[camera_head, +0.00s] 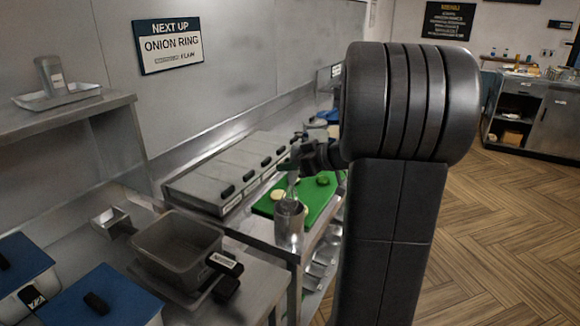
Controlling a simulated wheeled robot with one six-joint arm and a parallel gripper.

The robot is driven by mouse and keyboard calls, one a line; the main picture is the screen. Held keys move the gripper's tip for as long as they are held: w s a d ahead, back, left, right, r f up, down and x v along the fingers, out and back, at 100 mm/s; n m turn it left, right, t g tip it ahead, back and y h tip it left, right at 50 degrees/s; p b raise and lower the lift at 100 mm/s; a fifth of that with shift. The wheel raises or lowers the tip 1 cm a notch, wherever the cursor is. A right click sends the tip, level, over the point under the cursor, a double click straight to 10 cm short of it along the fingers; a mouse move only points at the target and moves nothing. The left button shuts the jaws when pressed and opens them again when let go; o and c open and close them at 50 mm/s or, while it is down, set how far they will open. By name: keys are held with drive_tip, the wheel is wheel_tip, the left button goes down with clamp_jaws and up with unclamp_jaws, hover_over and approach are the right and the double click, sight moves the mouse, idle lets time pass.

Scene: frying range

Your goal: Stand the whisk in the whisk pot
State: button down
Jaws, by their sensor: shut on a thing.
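The whisk pot (289,222) is a grey metal cylinder. It stands upright at the counter corner, in front of the green board. My gripper (296,168) is above the pot, small and dark in this view. It is shut on the whisk (292,184), a thin pale metal shape that hangs down roughly upright. The whisk's lower end meets the pot's mouth in the picture. I cannot tell how far inside the rim it reaches. My arm hides the area to the right.
A green board (314,207) holds a cream round piece (277,195) and a green piece (322,180). A row of lidded steel containers (222,179) runs behind. A grey square pan (176,245) and blue-lidded boxes (100,298) stand at the front left.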

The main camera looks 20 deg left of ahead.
drive_tip(key=shift+f+b, duration=2.85)
drive_tip(key=shift+b, duration=0.45)
drive_tip(key=c, duration=1.1)
unclamp_jaws()
drive_tip(key=b+v, duration=0.1)
drive_tip(key=v, duration=1.3)
drive_tip(key=shift+a, duration=0.15)
approach(290, 183)
drive_tip(key=shift+w+x, duration=0.25)
drive_tip(key=shift+x, duration=1)
drive_tip(key=shift+w+x, duration=0.25)
drive_tip(key=shift+x, duration=1.05)
drive_tip(key=shift+s+d+f, duration=0.1)
drive_tip(key=shift+d, duration=0.1)
